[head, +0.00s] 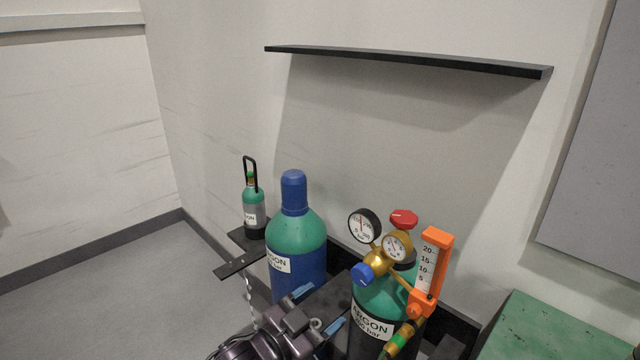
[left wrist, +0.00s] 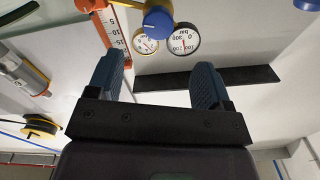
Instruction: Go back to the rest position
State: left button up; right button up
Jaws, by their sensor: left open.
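My left gripper (head: 318,309) is low in the middle of the head view, in front of the argon cylinders. Its two blue fingers stand apart with nothing between them. In the left wrist view the open fingers (left wrist: 157,80) point toward the regulator's blue knob (left wrist: 158,22) and gauges (left wrist: 183,38), with a gap to the knob. In the head view the brass regulator (head: 376,258) with its blue knob sits on the green and black argon cylinder (head: 372,328), right of the gripper. My right gripper is not in view.
A blue-green argon cylinder (head: 297,243) stands behind my left gripper, with a small green bottle (head: 253,207) to its left. An orange flowmeter (head: 430,272) rises at the right. A black shelf (head: 400,60) juts from the wall. Open floor (head: 110,290) lies left.

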pick_arm(q)
jog(key=s+a+f+n+t+y, duration=0.1)
jog(key=s+a+f+n+y, duration=0.1)
jog(key=a+f+n+y, duration=0.45)
jog(key=s+a+f+n+t+y, duration=0.1)
jog(key=s+a+f, duration=0.2)
jog(key=a, duration=0.7)
jog(key=s+a+f+n+g+y, duration=0.1)
jog(key=s+a+f+n+y, duration=0.1)
jog(key=s+a+f, duration=0.3)
jog(key=s+a+f+n+g+y, duration=0.1)
jog(key=s+a+f, duration=0.4)
jog(key=s, duration=0.8)
notch_tip(320, 180, down, 2)
jog(key=shift+a+f+n+g+y, duration=0.2)
jog(key=shift+a+n+g+y, duration=0.15)
jog(key=shift+g+y, duration=0.6)
